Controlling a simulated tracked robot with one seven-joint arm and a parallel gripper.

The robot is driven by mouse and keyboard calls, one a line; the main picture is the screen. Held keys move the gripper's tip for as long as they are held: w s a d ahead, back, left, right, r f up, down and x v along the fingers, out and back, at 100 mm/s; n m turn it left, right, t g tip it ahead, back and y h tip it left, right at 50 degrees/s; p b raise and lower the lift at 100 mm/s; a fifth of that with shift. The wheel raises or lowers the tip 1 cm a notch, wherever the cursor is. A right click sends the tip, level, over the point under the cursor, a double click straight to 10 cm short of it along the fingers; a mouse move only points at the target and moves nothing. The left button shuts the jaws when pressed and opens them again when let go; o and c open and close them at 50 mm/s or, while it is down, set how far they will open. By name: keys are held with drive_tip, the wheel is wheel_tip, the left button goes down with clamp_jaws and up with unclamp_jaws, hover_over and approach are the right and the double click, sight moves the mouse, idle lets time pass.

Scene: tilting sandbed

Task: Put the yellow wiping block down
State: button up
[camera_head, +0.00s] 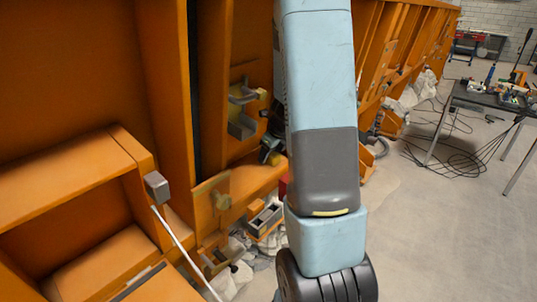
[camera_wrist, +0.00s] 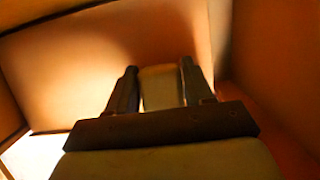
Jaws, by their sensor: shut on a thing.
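My gripper (camera_wrist: 159,88) shows in the wrist view with its two dark fingers on either side of a pale yellowish block (camera_wrist: 162,86). It is shut on this block, which I take for the yellow wiping block. The block's far end points towards an orange-brown surface (camera_wrist: 70,70); I cannot tell whether it touches it. In the head view my arm fills the middle, and I cannot make out the gripper or the block there.
Large orange steel panels (camera_head: 80,60) stand at the left, with an open orange box-like recess (camera_head: 85,225). A grey bracket (camera_head: 241,112) sits on the panel near my arm. Grey rubble (camera_head: 238,272) lies below. A dark table (camera_head: 490,98) with tools and cables stands at the right; floor before it is open.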

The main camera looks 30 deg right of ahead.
drive_tip(key=o, duration=1.2)
drive_tip(key=shift+f, duration=0.1)
drive_tip(key=v, duration=1.2)
drive_tip(key=shift+d, duration=0.1)
